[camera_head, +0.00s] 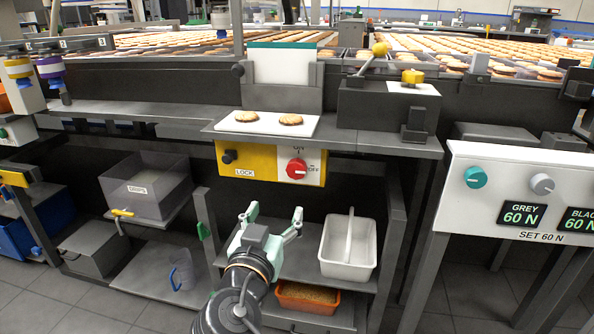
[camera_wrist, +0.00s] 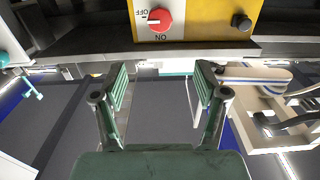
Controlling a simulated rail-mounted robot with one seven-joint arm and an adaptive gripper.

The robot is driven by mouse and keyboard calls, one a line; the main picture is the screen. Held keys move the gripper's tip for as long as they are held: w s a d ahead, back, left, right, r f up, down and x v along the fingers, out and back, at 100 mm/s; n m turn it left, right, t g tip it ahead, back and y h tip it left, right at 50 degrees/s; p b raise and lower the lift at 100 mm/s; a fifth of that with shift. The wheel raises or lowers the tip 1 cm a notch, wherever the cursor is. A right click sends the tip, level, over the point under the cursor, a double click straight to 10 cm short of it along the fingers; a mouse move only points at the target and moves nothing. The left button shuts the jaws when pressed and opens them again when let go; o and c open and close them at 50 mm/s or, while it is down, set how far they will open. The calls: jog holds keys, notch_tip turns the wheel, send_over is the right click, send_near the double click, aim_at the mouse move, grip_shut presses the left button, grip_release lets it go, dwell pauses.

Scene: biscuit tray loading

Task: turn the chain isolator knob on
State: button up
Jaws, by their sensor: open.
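The red chain isolator knob (camera_head: 296,168) is on a white plate at the right of the yellow panel (camera_head: 262,161) under the bench edge. ON is printed above it and OFF to its right. In the wrist view the picture is inverted; the knob (camera_wrist: 160,20) is at top centre, and its white mark lies sideways, toward the OFF side, not toward ON. My gripper (camera_head: 273,213) is open and empty, below and in front of the panel, apart from the knob. The wrist view shows the gripper (camera_wrist: 160,80) with its fingers spread wide.
A black knob (camera_head: 228,156) labelled LOCK is left on the same panel. Two biscuits lie on a white plate (camera_head: 262,129) above. A white divided bin (camera_head: 348,248) and an orange tub (camera_head: 307,303) are right of my arm. A white control box (camera_head: 520,170) stands farther right.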

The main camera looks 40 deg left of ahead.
aim_at(295, 170)
jog(key=p+x, duration=1)
jog(key=x, duration=0.6)
jog(key=shift+w+a, duration=0.15)
jog(key=shift+w, duration=0.4)
jog(key=c, duration=1.1)
